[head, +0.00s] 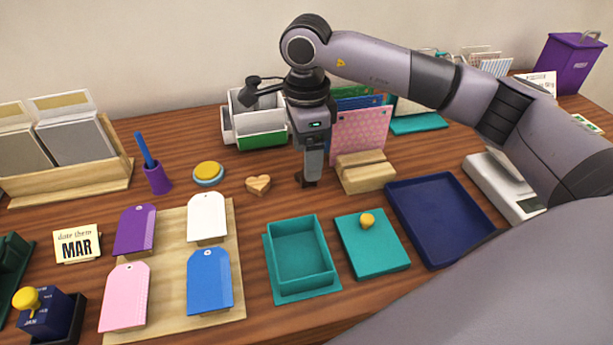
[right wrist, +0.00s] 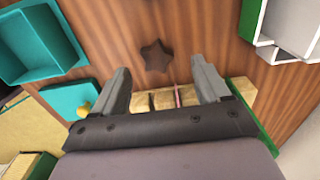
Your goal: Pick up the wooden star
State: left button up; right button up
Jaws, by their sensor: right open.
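The wooden star (right wrist: 156,55) is dark brown and lies flat on the wooden table in the right wrist view. It sits just beyond my right gripper's fingertips, near the middle of the gap between them. My right gripper (right wrist: 160,65) is open with nothing between its fingers. In the head view my right gripper (head: 308,182) points straight down, close to the table, left of a light wooden block. My left gripper is not in view.
A light wooden heart (head: 258,185) lies left of the gripper. The wooden block (head: 365,173) is close on its right. A white and green box (head: 256,140) stands behind.

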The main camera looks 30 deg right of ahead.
notch_tip(320, 180, down, 4)
jog(key=shift+s+r, duration=0.15)
jog(key=shift+r, duration=0.1)
jog(key=c, duration=1.1)
notch_tip(320, 180, up, 20)
jog(key=p, duration=0.3)
